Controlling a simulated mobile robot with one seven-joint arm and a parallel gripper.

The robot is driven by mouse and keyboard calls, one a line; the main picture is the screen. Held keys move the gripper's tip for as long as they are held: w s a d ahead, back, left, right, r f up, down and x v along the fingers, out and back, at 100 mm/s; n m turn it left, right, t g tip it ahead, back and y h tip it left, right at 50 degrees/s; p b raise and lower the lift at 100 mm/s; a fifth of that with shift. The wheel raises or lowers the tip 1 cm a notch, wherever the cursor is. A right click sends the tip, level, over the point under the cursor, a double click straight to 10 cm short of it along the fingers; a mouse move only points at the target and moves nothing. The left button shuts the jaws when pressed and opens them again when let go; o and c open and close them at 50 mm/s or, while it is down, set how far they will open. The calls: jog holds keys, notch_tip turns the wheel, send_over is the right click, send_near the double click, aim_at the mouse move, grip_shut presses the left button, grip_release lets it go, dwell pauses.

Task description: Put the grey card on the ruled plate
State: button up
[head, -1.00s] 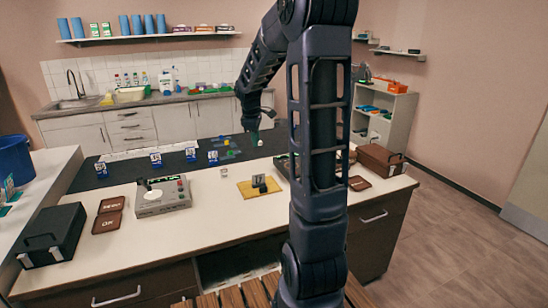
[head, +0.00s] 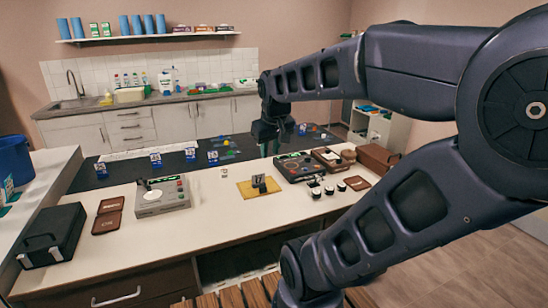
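My gripper (head: 268,148) hangs above the far side of the white table, behind the yellow board. It points down and looks small and dark, so I cannot tell its finger opening or see anything held. A yellow board (head: 247,191) lies flat on the table with a dark upright piece (head: 259,184) on it; I cannot make out ruled lines, so I cannot tell whether it is the ruled plate. A small pale piece (head: 225,173) lies left of and behind the board. It is too small to identify as the grey card.
A grey device (head: 162,197) stands left of the board. A black device (head: 300,168), several dark-and-white jars (head: 315,192) and a brown box (head: 377,158) stand to the right. A black case (head: 52,236) is at far left. The front middle of the table is clear.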

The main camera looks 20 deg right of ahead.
jog(key=shift+m, duration=0.8)
jog(key=s, duration=0.2)
jog(key=s+f, duration=0.1)
jog(key=s, duration=0.1)
jog(key=shift+a, duration=0.3)
